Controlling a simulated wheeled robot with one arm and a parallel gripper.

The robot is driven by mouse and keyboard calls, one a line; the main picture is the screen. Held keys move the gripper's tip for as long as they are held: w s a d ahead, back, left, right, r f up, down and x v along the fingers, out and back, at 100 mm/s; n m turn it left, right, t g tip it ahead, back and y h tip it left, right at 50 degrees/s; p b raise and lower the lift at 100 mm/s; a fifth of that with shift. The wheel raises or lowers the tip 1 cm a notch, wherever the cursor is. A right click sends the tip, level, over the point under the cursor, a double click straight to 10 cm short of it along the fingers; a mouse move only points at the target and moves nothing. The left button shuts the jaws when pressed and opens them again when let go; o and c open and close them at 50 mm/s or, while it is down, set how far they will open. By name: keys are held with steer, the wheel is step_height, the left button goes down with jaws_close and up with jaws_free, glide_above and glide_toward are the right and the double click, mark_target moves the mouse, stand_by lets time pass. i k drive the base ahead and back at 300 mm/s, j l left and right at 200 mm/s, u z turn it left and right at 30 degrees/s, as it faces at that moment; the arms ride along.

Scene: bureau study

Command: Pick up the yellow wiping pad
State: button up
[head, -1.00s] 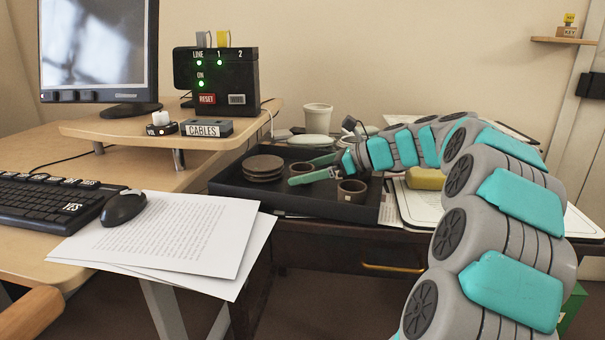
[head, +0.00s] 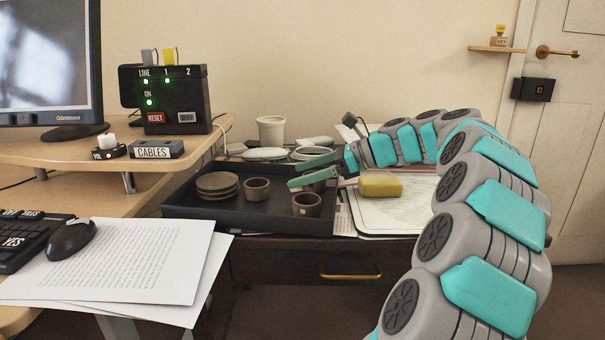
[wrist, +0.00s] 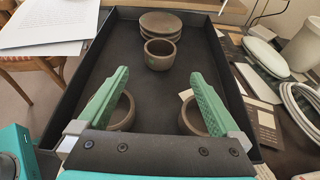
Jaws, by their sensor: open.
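The yellow wiping pad (head: 380,185) lies on a white board (head: 400,214) at the right of the dark tray in the head view. My gripper (head: 301,172) is open and empty above the right part of the tray, left of the pad. In the wrist view my gripper's two green fingers (wrist: 156,95) are spread wide over the tray, with a brown cup partly hidden at each finger. The pad does not show in the wrist view.
The black tray (head: 185,209) holds stacked brown saucers (head: 217,185) and brown cups (head: 257,189). A white pot (head: 271,131) and pale dishes stand behind it. Papers (head: 130,258), a mouse (head: 71,239) and a keyboard lie on the desk at left.

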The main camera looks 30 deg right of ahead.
mark_target(388, 187)
steer(key=z, duration=1.4)
